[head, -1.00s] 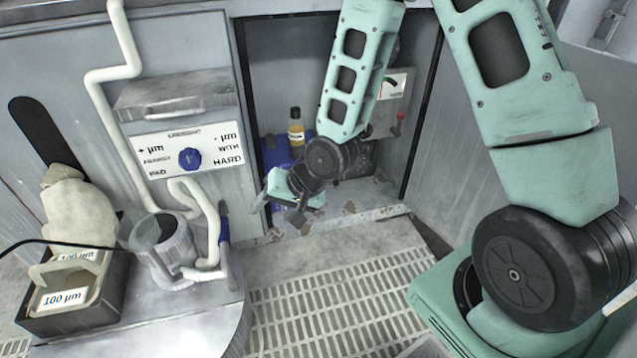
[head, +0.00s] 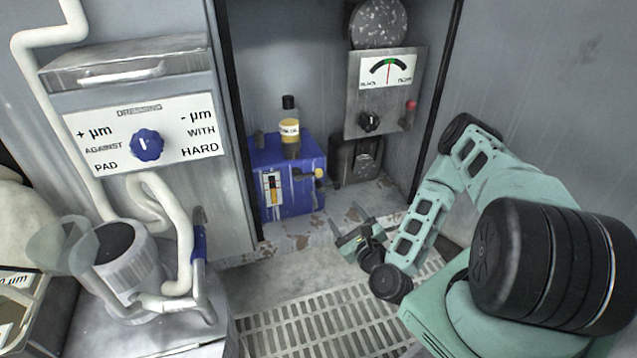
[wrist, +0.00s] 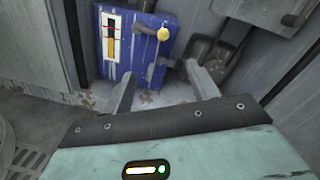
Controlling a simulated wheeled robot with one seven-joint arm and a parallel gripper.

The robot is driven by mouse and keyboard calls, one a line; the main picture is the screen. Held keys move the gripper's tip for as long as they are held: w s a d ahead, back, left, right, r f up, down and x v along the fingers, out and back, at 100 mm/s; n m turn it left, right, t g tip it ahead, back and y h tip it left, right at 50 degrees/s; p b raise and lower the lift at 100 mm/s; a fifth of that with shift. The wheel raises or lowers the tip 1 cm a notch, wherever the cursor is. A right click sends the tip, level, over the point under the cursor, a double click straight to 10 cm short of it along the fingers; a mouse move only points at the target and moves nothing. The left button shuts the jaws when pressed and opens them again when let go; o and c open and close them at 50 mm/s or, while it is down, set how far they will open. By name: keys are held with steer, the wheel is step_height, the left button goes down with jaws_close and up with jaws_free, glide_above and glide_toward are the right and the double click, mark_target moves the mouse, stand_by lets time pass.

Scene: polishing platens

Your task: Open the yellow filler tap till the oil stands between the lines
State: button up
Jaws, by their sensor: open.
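The blue oil box (head: 302,192) stands in the cabinet recess; it also shows in the wrist view (wrist: 134,66). Its front carries a white sight gauge (wrist: 111,37) with an orange-yellow column in the lower part and dark and red marks above; the exact level against the lines is too small to tell. The yellow tap knob (wrist: 163,34) is at the box's right side, on a grey lever; it shows in the head view too (head: 319,173). My gripper (wrist: 158,76) is open and empty, below and short of the tap, not touching it.
A dressing panel (head: 146,135) with a blue knob is left. Floor grating (head: 325,320) lies in front.

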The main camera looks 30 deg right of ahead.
mark_target(318, 177)
steer(key=w+d+b, duration=0.1)
steer(key=w, duration=0.4)
steer(key=w+d+b, duration=0.1)
steer(key=w+b, duration=0.1)
steer(key=w, duration=0.4)
steer(key=w+d+b, duration=0.1)
steer(key=w+b, duration=0.1)
steer(key=w, duration=0.4)
steer(key=shift+d, duration=0.25)
jaws_close()
steer(key=shift+r, duration=0.1)
steer(key=shift+a, duration=0.1)
